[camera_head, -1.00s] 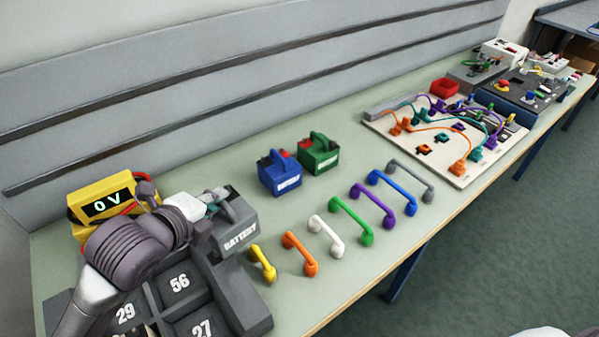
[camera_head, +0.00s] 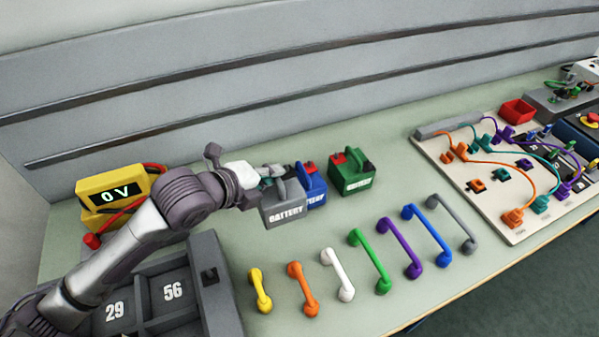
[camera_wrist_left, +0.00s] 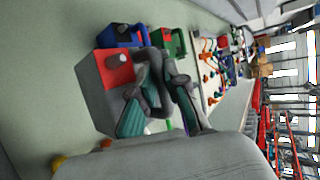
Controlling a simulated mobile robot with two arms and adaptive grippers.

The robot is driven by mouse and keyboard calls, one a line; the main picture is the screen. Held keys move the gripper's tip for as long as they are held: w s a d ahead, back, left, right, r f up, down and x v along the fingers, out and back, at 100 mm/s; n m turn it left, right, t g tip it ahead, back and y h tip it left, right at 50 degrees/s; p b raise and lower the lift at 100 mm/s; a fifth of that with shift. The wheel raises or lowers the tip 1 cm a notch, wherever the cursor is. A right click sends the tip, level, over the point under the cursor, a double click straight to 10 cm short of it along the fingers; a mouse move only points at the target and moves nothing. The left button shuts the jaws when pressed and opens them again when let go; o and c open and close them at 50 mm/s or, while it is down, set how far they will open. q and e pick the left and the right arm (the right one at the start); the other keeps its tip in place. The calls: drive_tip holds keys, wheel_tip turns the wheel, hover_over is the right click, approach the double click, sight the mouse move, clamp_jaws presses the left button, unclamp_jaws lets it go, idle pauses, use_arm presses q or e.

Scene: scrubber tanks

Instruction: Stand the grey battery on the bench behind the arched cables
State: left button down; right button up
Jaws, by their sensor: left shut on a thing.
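The grey battery (camera_head: 284,213) is held by my left gripper (camera_head: 271,178), which is shut on its handle. In the head view it appears just in front of the blue battery, overlapping it; whether its base touches the bench is unclear. In the left wrist view the grey battery (camera_wrist_left: 95,90) shows a red terminal cap, with the gripper fingers (camera_wrist_left: 150,95) around its handle. The arched cables stand in a row along the bench's front: yellow (camera_head: 259,291), orange (camera_head: 303,290), white (camera_head: 338,274), green (camera_head: 370,262), purple (camera_head: 401,248), blue (camera_head: 427,234) and grey (camera_head: 453,223).
A blue battery (camera_head: 312,188) and a green battery (camera_head: 351,173) stand behind the cables. A yellow 0 V meter (camera_head: 110,192) stands at left, beyond a numbered grey tray (camera_head: 222,285). A cable board (camera_head: 480,205) lies at right. Bench is clear between the green battery and board.

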use_arm(q)
drive_tip(key=w+a, duration=0.1)
drive_tip(key=a+f, duration=0.1)
drive_tip(key=a, duration=0.1)
drive_tip(key=w+a+f+p, duration=0.1)
drive_tip(key=a, duration=0.1)
drive_tip(key=shift+w+f, duration=0.2)
drive_tip(key=shift+w, duration=0.15)
wheel_tip(320, 180, down, 6)
drive_tip(key=w+a+p, duration=0.1)
drive_tip(key=w+a, duration=0.1)
drive_tip(key=shift+w+a+f+p, duration=0.15)
drive_tip(key=shift+a+p, duration=0.2)
use_arm(e)
drive_tip(key=r, duration=0.1)
drive_tip(key=a+r, duration=0.1)
drive_tip(key=r, duration=0.1)
drive_tip(key=shift+s, duration=0.15)
use_arm(q)
drive_tip(key=c, duration=1.6)
unclamp_jaws()
drive_tip(key=shift+f, duration=0.35)
drive_tip(key=o, duration=0.4)
drive_tip(key=shift+s, duration=0.25)
use_arm(e)
drive_tip(key=shift+s, duration=0.1)
drive_tip(key=shift+a, duration=0.1)
